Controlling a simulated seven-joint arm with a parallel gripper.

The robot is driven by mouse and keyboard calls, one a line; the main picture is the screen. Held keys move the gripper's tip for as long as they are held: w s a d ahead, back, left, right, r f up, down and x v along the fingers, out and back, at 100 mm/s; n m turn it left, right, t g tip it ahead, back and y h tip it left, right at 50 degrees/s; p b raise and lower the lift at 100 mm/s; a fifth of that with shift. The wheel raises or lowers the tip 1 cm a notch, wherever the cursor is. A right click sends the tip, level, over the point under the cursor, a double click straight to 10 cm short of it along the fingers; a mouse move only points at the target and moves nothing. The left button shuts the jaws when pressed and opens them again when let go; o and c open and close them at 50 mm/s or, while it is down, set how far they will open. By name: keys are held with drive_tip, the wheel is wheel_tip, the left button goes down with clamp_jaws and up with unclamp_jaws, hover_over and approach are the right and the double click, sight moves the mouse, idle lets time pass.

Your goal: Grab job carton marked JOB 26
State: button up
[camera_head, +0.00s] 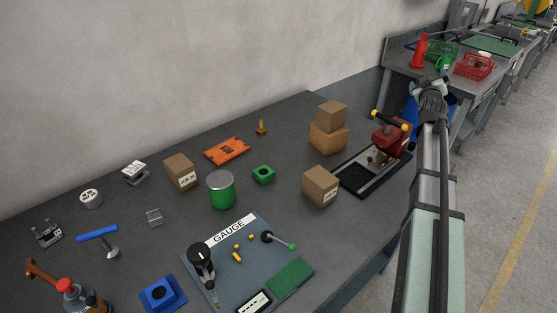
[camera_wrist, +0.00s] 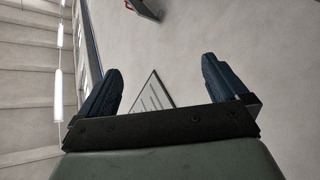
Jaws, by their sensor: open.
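A brown carton (camera_head: 180,172) stands at the back left of the dark table, with a white label that starts with JOB; its number is too small to read surely. A second brown carton (camera_head: 320,186) with a small white label stands right of the middle; its print is unreadable. My gripper (camera_wrist: 160,72) is open and empty in the wrist view, facing pale wall or ceiling surfaces. In the head view my arm rises at the right, with its end beyond the table's right side, well apart from both cartons.
Two stacked cartons (camera_head: 328,138) show no readable label. A green tin (camera_head: 221,190) stands between the labelled cartons. An orange packet (camera_head: 227,150) lies right of the left carton. A red device (camera_head: 391,136) on a black tray stands near the right edge. A GAUGE mat (camera_head: 225,262) lies in front.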

drive_tip(key=w+a+r+t+y, duration=0.1)
drive_tip(key=a+r+y, duration=0.1)
drive_tip(key=a+r, duration=0.55)
drive_tip(key=w+a+r+y, duration=0.15)
drive_tip(key=a+r, duration=0.35)
drive_tip(key=a, duration=0.6)
drive_tip(key=s+a+f+n+g+y, duration=0.1)
drive_tip(key=a+f+g+y, duration=0.1)
drive_tip(key=a, duration=0.7)
drive_tip(key=s+a+f+g+y, duration=0.1)
drive_tip(key=a+f+y, duration=0.2)
drive_tip(key=a, duration=0.7)
drive_tip(key=n+g, duration=0.4)
drive_tip(key=g, duration=0.9)
approach(179, 163)
drive_tip(key=x, duration=0.5)
drive_tip(key=shift+s+a+f, duration=0.15)
drive_tip(key=shift+a+f, duration=0.2)
drive_tip(key=shift+d+x, duration=0.2)
drive_tip(key=shift+x, duration=2.5)
